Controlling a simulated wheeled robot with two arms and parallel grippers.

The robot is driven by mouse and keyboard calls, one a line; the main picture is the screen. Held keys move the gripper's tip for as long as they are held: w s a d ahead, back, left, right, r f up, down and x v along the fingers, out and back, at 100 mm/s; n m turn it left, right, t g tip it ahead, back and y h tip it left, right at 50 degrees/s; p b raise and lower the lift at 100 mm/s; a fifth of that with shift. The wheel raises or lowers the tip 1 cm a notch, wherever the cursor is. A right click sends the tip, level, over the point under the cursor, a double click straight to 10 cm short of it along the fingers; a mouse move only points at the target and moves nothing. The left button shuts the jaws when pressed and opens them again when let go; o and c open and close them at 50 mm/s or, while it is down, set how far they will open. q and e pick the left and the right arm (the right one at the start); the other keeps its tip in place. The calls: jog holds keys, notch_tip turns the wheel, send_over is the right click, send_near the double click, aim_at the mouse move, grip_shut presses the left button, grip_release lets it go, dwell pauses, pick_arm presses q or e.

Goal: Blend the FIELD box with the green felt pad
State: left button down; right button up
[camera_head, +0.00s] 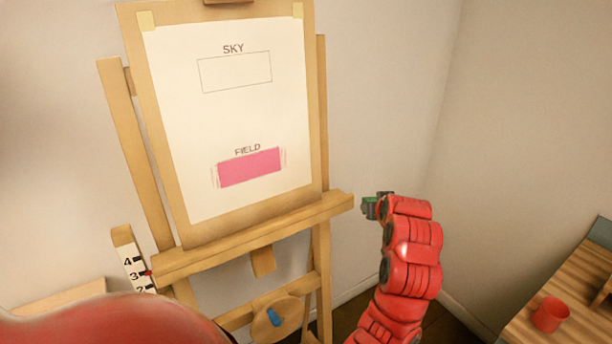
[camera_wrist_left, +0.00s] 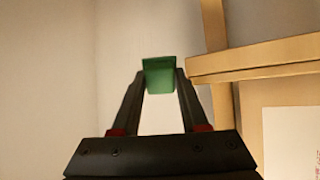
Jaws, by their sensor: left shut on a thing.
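The pad is apart from the paper. My right gripper is not in view.
The SKY box (camera_head: 235,72) above is an empty outline. The easel ledge (camera_head: 255,235) juts out under the board, its end close to my left gripper. A numbered strip (camera_head: 134,268) stands at lower left. A red cup (camera_head: 550,314) stands on the wooden table (camera_head: 575,270) at right.

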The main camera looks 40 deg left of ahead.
pick_arm(q)
jog(key=s+a+r+n+g+y, duration=0.2)
jog(key=s+a+r+n+y, duration=0.15)
jog(key=s+r, duration=0.45)
jog(key=s+a+r+n+g+y, duration=0.1)
jog(key=s+a+r+n+y, duration=0.1)
jog(key=s+a+r+y, duration=0.5)
jog(key=shift+s+a+f+h+p, duration=0.5)
jog(key=shift+a+f+h+p, duration=0.1)
jog(key=shift+a+f+h, duration=0.3)
jog(key=shift+r, duration=0.15)
jog(key=shift+b+x, duration=0.45)
jog(key=shift+x, duration=0.35)
jog(key=shift+s, duration=0.1)
